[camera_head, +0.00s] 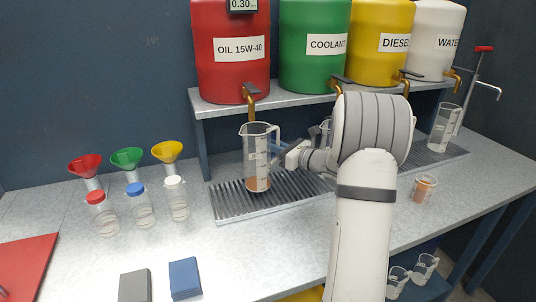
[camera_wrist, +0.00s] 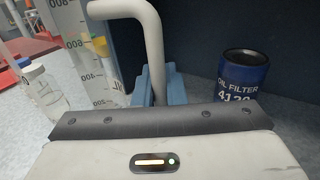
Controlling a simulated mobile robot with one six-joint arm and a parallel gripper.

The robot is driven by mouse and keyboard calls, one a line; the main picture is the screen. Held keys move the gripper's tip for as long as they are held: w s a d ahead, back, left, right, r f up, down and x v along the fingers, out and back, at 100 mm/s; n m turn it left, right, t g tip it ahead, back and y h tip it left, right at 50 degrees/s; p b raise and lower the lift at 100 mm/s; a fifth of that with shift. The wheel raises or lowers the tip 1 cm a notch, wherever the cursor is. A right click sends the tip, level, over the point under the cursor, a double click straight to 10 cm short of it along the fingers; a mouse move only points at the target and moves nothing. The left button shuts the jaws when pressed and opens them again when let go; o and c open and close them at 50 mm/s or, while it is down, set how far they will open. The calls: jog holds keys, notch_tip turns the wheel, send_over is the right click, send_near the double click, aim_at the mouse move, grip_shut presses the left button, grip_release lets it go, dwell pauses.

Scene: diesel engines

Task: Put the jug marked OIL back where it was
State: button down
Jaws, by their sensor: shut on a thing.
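A clear graduated jug (camera_head: 256,150) is upright at the drip grate (camera_head: 225,206), below the brass tap (camera_head: 250,100) of the red OIL 15W-40 tank (camera_head: 230,55). Amber liquid shows low in it. I cannot read an OIL mark on it, nor tell whether its base touches the grate. My gripper (camera_head: 285,150) is at its right side, shut on its handle. In the wrist view the pale handle (camera_wrist: 150,40) is between my blue jaws (camera_wrist: 157,85), and the jug's scaled wall (camera_wrist: 85,45) is at left.
Another jug (camera_head: 326,130) is partly hidden behind my arm; one (camera_head: 440,128) stands at right. A small beaker (camera_head: 424,188) has brown contents. Capped bottles (camera_head: 141,208) and funnels (camera_head: 126,158) stand at left. An oil filter can (camera_wrist: 242,75) is in the wrist view. The front counter is mostly clear.

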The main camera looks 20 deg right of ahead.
jog(key=shift+w+a+f, duration=0.15)
jog(key=shift+w+f, duration=0.1)
jog(key=shift+f, duration=0.35)
jog(key=shift+w+a+f, duration=0.15)
jog(key=shift+w+f, duration=0.05)
jog(key=shift+f, duration=0.35)
jog(key=shift+w+a+f, duration=0.15)
jog(key=shift+w+f, duration=0.1)
jog(key=shift+f, duration=0.45)
jog(key=c, duration=1.5)
grip_release()
